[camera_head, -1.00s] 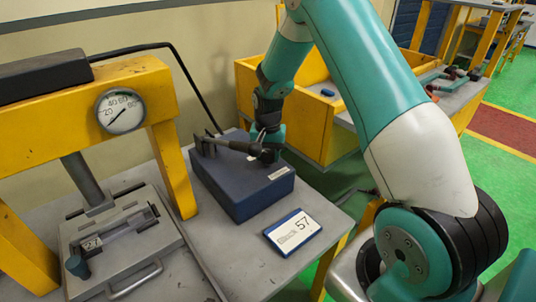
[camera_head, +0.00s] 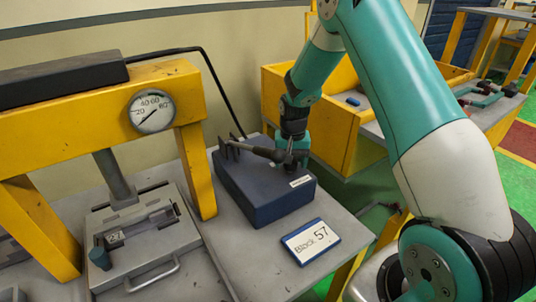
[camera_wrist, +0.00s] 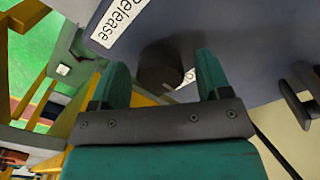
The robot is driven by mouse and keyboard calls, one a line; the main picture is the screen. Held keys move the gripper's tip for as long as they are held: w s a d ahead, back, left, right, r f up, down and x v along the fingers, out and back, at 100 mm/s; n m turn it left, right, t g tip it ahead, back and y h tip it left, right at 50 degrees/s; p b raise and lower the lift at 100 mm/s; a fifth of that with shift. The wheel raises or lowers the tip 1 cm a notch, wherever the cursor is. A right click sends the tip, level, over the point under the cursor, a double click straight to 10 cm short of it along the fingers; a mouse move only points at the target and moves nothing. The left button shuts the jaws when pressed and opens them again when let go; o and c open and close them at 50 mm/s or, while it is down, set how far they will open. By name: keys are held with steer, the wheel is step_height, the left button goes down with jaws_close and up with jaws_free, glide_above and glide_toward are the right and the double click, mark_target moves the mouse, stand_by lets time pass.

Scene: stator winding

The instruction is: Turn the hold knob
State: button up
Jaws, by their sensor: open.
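A dark round knob (camera_wrist: 163,66) stands on the blue box's face in the wrist view. My gripper (camera_wrist: 165,72) is open, with one teal finger on each side of the knob and a visible gap to both. A white label reading "Release" (camera_wrist: 118,22) lies beside the knob. A second label (camera_wrist: 187,78) is mostly hidden behind the knob and a finger, so its word cannot be read. In the head view my gripper (camera_head: 295,152) is low over the right end of the blue box (camera_head: 263,206), where it hides the knob.
A black lever and upright prongs (camera_head: 232,148) stand on the box's top. A "Block 57" sign (camera_head: 311,241) lies in front of it on the grey table. A yellow press frame with a gauge (camera_head: 151,111) stands at left. A yellow bin (camera_head: 335,127) is behind.

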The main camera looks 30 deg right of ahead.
steer(key=n, duration=0.4)
steer(key=n+p, duration=0.1)
steer(key=n, duration=0.3)
steer(key=shift+n, duration=0.3)
steer(key=n+p, duration=0.1)
steer(key=n, duration=0.4)
steer(key=shift+r+n, duration=0.1)
steer(key=shift+n, duration=0.2)
steer(key=shift+w+r+n, duration=0.1)
steer(key=shift+r+n, duration=0.25)
steer(key=shift+n, duration=0.05)
step_height(320, 180, up, 16)
steer(key=b, duration=0.3)
steer(key=shift+t+y, duration=0.3)
steer(key=shift+y, duration=0.3)
steer(key=s+a+r, duration=0.1)
steer(key=s+a, duration=0.1)
steer(key=a, duration=0.1)
steer(key=s+a+r, duration=0.1)
steer(key=s+a, duration=0.1)
steer(key=a, duration=0.2)
steer(key=s+a+r, duration=0.1)
steer(key=s+a, duration=0.2)
steer(key=a, duration=0.1)
steer(key=shift+s+r, duration=0.1)
steer(key=shift+r, duration=0.2)
steer(key=s+a+r+m+y+b, duration=0.1)
steer(key=s+a, duration=0.8)
steer(key=s, duration=0.2)
steer(key=shift+y, duration=0.4)
